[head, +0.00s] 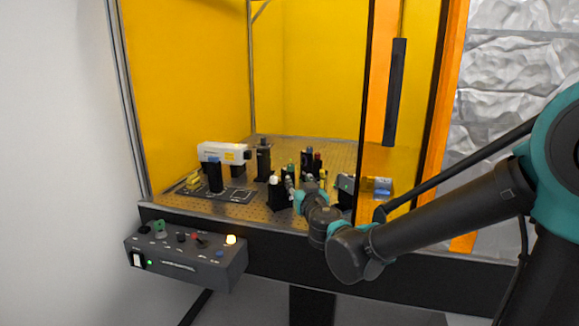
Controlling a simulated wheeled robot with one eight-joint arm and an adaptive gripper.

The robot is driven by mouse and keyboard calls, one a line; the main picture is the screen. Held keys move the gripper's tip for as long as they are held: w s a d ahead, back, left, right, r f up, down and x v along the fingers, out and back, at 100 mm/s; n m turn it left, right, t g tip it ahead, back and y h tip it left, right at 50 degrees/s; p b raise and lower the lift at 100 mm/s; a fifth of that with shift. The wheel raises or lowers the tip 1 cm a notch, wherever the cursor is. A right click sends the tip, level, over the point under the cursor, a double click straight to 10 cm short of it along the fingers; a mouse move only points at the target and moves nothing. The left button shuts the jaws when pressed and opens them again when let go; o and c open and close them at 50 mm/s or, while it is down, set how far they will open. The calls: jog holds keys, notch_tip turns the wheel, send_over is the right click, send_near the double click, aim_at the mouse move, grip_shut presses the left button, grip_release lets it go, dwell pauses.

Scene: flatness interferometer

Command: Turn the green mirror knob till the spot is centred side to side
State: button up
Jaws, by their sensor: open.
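A small green knob (291,164) shows among the black optic mounts in the middle of the breadboard. It is only a few pixels wide, so I cannot tell its angle. My gripper (291,184) is just below it in the picture, at the end of my arm reaching in from the right. Its fingers are tiny and partly merge with the mounts behind. It is open, and I cannot tell whether it touches the knob. I cannot make out the spot or a screen showing it.
A white laser-like unit (222,152) stands at the left of the breadboard (240,211). Dark posts, a white-topped mount (273,182) and red-topped mount (317,157) crowd the gripper. A control box (187,262) hangs at the front left. Amber panels (190,90) enclose the back and sides.

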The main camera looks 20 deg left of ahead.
aim_at(292, 167)
jog(key=x, duration=1.4)
jog(key=shift+d, duration=0.1)
grip_shut()
